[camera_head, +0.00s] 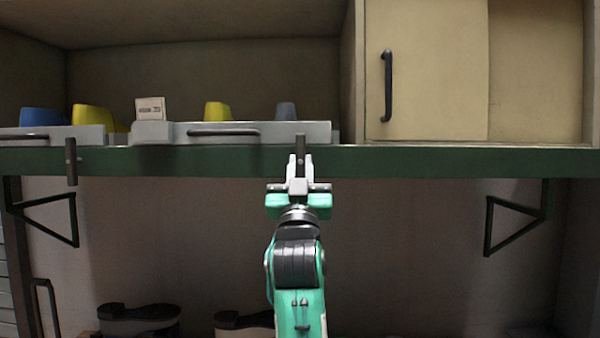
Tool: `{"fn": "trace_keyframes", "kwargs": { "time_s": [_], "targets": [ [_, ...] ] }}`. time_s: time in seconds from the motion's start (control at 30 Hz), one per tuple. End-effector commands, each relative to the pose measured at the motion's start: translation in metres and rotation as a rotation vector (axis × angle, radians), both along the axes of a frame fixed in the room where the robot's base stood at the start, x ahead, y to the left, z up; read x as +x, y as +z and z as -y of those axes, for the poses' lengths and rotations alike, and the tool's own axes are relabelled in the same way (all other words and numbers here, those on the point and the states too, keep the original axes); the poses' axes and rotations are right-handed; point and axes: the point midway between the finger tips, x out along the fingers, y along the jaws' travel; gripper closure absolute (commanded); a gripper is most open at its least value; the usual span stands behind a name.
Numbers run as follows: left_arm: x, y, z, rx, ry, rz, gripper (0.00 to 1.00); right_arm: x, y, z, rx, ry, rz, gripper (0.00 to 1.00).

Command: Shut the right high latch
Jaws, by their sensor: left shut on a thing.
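The right high latch (300,142) is a short dark upright bar on the green shelf edge, near the middle of the view, in front of the right end of a grey tray. My left gripper (300,169) reaches up from below and is shut on this latch. Its fingers hide the latch's lower part. A second dark latch (72,160) stands upright on the same green edge (200,160) at the left. My right gripper is not in view.
Grey drawer-like trays (170,132) with dark handles hold yellow and blue shapes and a small white card (150,107). A beige sliding door (440,75) with a black handle is at right. Triangular brackets (490,225) hang below. Dark shoes (138,318) lie at the bottom.

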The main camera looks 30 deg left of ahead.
Motion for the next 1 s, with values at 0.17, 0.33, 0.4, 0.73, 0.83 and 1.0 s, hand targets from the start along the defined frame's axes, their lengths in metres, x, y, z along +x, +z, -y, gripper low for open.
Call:
{"fn": "trace_keyframes", "kwargs": {
  "time_s": [0.17, 0.33, 0.4, 0.73, 0.83, 1.0],
  "targets": [
    [0.001, -0.001, 0.0, -0.005, -0.002, 0.001, 1.0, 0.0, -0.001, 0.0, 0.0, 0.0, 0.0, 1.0],
    [0.001, -0.001, 0.0, -0.005, -0.002, 0.001, 1.0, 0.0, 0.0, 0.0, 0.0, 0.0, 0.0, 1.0],
    [0.001, -0.001, 0.0, -0.005, -0.002, 0.001, 1.0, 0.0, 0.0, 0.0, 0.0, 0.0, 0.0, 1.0],
    [0.0, 0.0, 0.0, -0.004, -0.001, 0.003, 0.61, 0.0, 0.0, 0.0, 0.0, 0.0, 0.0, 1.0],
    [-0.001, -0.002, 0.001, -0.004, -0.001, 0.002, 0.61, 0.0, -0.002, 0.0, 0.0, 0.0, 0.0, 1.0],
    [-0.012, -0.019, 0.008, -0.003, -0.001, 0.002, 0.61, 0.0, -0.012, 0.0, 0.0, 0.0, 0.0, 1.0]
  ]
}}
